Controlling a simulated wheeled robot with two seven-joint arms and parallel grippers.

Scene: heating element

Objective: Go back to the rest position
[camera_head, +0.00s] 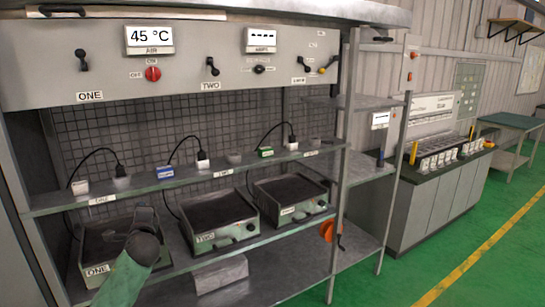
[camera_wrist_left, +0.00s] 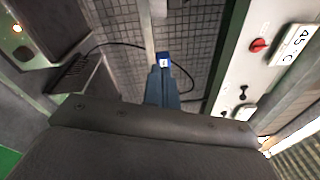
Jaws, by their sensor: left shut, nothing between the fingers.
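My left gripper (camera_head: 146,212) comes in from the bottom left of the head view, in front of the heating unit marked ONE (camera_head: 97,270), and hides part of it. In the left wrist view its dark body fills the bottom and its narrow blue-grey fingers (camera_wrist_left: 162,78) are shut and empty. A blue connector (camera_wrist_left: 164,60) shows just beyond the fingertips in that view; I cannot tell the gap between them. The same blue connector (camera_head: 165,172) sits on the shelf in the head view. My right gripper is in neither view.
The connector shelf (camera_head: 225,170) runs above the heating units, with unit TWO (camera_head: 218,217) and another unit (camera_head: 290,198) to the right. The control panel (camera_head: 112,72) reads 45 °C. Green floor (camera_head: 470,245) lies clear at the right.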

